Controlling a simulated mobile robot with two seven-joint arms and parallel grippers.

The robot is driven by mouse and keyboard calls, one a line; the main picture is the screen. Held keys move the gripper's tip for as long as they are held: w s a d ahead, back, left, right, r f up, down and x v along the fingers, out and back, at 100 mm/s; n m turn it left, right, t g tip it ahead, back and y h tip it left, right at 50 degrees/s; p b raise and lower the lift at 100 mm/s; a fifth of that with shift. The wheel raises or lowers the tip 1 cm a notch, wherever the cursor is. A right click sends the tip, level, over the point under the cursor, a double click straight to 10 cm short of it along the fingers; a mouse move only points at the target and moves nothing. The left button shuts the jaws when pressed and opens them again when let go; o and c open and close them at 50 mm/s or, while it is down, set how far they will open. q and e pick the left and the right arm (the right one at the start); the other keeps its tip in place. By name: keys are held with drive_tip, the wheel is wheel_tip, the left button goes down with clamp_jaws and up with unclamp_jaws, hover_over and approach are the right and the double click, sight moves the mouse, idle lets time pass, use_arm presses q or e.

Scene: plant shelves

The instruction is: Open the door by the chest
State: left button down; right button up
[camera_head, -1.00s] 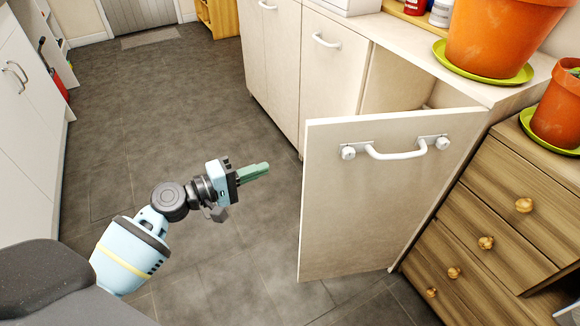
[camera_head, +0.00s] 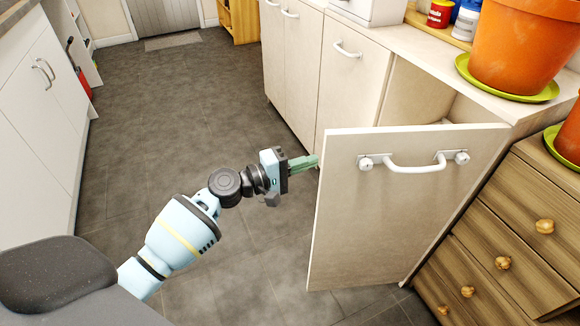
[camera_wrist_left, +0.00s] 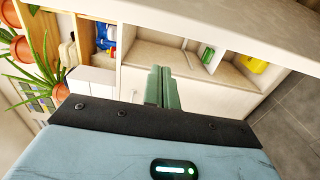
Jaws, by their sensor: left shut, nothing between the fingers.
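The cream cabinet door (camera_head: 400,220) beside the wooden chest (camera_head: 500,240) stands swung well out from the cabinet. Its white handle (camera_head: 414,166) faces me. My left gripper (camera_head: 314,161), with green fingers, is shut and empty at the door's free edge, at its left in the head view. I cannot tell if it touches the door. In the left wrist view the shut fingers (camera_wrist_left: 162,86) point toward the open cabinet's inside (camera_wrist_left: 200,85), with shelves and a yellow item (camera_wrist_left: 253,63). The right gripper is not in view.
Closed cabinet doors (camera_head: 350,70) continue to the left of the open one. Terracotta pots (camera_head: 515,45) on green saucers stand on the counter and chest. White cupboards (camera_head: 35,130) line the left side. The dark tiled floor (camera_head: 170,130) between is clear.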

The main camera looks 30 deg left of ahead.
use_arm(q)
drive_tip(key=shift+s+d+p, duration=0.75)
drive_tip(key=shift+s+d, duration=0.5)
drive_tip(key=shift+d, duration=0.2)
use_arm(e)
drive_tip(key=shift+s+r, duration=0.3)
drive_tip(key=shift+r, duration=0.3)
use_arm(q)
drive_tip(key=shift+d, duration=0.1)
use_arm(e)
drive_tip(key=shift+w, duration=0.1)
